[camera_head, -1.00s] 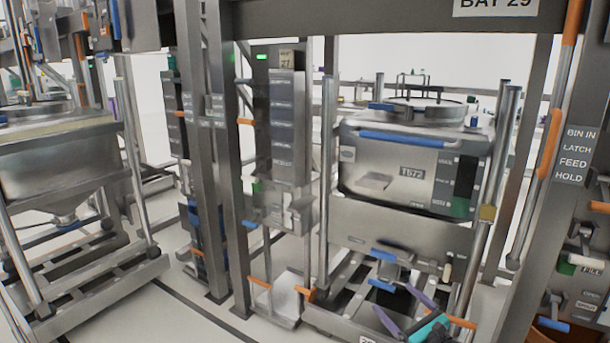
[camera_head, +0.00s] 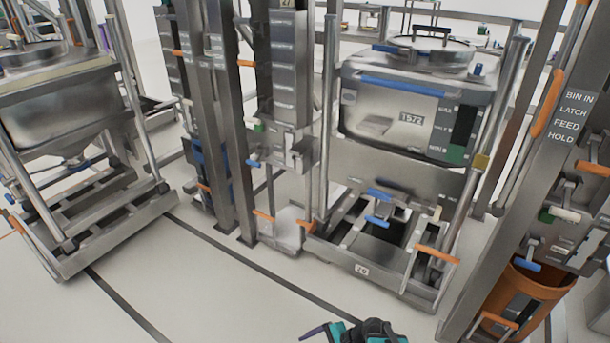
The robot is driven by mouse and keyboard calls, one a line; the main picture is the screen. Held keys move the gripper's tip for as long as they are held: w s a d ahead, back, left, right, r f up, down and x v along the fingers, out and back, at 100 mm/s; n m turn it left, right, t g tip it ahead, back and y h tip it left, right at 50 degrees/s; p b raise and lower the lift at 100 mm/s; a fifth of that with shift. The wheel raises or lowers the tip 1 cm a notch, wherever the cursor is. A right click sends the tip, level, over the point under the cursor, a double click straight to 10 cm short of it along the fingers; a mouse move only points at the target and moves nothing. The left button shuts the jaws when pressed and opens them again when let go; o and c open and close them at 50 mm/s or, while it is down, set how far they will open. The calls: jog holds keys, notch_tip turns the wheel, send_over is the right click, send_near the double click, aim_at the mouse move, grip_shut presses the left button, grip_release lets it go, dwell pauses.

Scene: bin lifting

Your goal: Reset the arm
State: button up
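My gripper (camera_head: 322,331) shows only in part at the bottom edge, with a purple finger pointing left and a teal and black body behind it. The rest of it is cut off by the frame, so its opening is hidden. It appears over bare floor, in front of the bay. A steel bin (camera_head: 385,122) labelled 1572 stands upright in the bay frame, apart from my gripper. It has a blue bar across its front and a round lid on top.
A steel hopper on a wheeled frame (camera_head: 60,104) stands at the left. Upright posts (camera_head: 225,130) flank the bay. An orange bucket (camera_head: 530,290) and a labelled post (camera_head: 573,115) are at the right. The light floor (camera_head: 200,290) in front is clear, crossed by dark lines.

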jog(key=s+d+f+n+g+h+p, duration=0.1)
jog(key=s+d+f+n+g+h, duration=0.15)
jog(key=s, duration=0.25)
jog(key=s+d+f+n+g+h, duration=0.1)
jog(key=s+f+n, duration=0.15)
jog(key=s, duration=0.35)
jog(key=s+d+n+g+h, duration=0.2)
jog(key=s+d+n+h, duration=0.3)
jog(key=d, duration=0.6)
jog(key=n, duration=0.2)
jog(key=shift+f+n, duration=0.25)
jog(key=shift+n, duration=0.05)
